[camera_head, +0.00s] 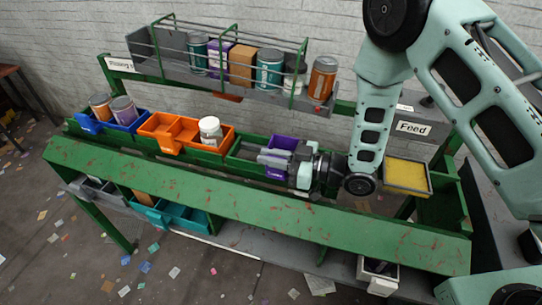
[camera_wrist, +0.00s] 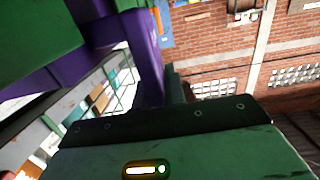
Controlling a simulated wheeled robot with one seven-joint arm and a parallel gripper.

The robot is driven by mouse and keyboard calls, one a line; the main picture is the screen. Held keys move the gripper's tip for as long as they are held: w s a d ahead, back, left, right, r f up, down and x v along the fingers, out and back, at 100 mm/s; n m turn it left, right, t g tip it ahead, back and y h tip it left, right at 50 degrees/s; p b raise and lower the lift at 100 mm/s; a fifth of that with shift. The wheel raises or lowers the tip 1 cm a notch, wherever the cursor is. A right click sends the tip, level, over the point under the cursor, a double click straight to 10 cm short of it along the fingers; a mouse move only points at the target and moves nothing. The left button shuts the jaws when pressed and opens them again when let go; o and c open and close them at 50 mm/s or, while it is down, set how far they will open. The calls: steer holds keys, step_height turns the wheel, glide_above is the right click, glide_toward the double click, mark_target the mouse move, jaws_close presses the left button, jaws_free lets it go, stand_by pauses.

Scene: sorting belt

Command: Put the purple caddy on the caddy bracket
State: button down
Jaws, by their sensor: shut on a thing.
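The purple caddy (camera_head: 284,143) is at the right part of the green bench's back row, partly covered by my gripper (camera_head: 270,158). My gripper reaches in from the right and is shut on the caddy. In the wrist view the purple caddy (camera_wrist: 146,50) fills the upper left, close to the fingers (camera_wrist: 172,88). A green holder (camera_head: 243,150) shows just left of the caddy; it looks like the caddy bracket, but I cannot tell for sure. Whether the caddy rests on a support or hangs free is hidden.
An orange caddy (camera_head: 165,128) with a white-lidded jar (camera_head: 210,131) and a blue caddy (camera_head: 122,124) with cans stand to the left. A wire-fronted rack (camera_head: 215,75) of cans is behind. A yellow tray (camera_head: 405,174) lies right. The front green beam (camera_head: 200,190) is clear.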

steer(key=shift+f, duration=0.2)
steer(key=c, duration=1.5)
jaws_free()
steer(key=shift+o, duration=0.2)
steer(key=shift+r, duration=0.15)
